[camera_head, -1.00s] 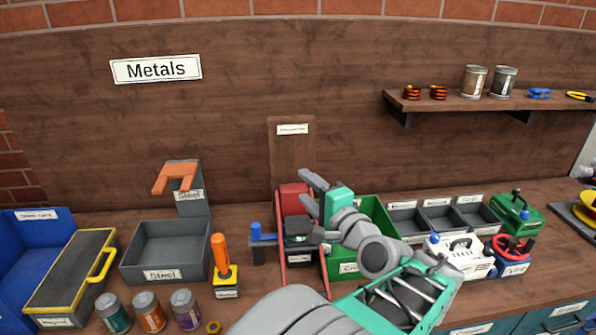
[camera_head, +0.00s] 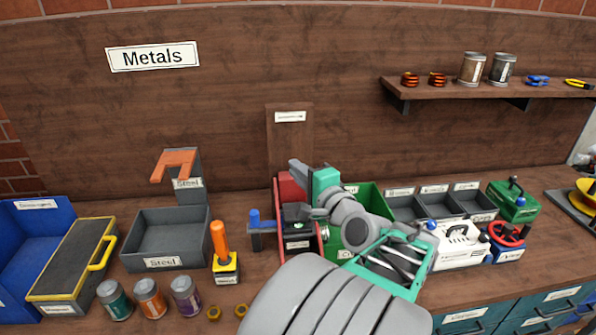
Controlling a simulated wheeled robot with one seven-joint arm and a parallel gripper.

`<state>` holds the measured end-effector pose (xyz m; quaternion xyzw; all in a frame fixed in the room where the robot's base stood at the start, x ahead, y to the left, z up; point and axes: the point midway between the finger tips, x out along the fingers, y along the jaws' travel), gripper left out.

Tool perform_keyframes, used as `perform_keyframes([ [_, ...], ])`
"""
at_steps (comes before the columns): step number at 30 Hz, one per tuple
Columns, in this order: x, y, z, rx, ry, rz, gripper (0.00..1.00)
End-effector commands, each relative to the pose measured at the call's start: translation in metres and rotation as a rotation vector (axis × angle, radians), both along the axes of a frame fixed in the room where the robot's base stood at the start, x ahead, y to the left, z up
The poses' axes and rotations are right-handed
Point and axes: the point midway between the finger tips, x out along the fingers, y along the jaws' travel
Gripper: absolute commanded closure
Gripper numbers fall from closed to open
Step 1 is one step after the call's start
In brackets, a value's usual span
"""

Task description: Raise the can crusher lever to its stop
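The can crusher looks to be the red-sided device (camera_head: 309,254) in the middle of the bench, with a dark block inside it. Nothing is seen held.
A green bin (camera_head: 374,200) stands close to the right of the crusher, partly behind my arm. An orange-handled tool (camera_head: 222,258) stands to the left, near the grey Steel bin (camera_head: 147,245). Several cans (camera_head: 150,297) stand at the front left. A shelf (camera_head: 470,97) hangs above right.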

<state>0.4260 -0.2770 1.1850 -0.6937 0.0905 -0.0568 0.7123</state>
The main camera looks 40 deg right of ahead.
Motion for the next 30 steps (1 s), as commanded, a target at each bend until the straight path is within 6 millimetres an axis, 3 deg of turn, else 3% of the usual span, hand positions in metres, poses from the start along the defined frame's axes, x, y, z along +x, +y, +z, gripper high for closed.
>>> perform_keyframes([
  [4,0.0,0.0,0.0,0.0,0.0,0.0,1.0],
  [30,0.0,0.0,0.0001,0.0,0.0,0.0,1.0],
])
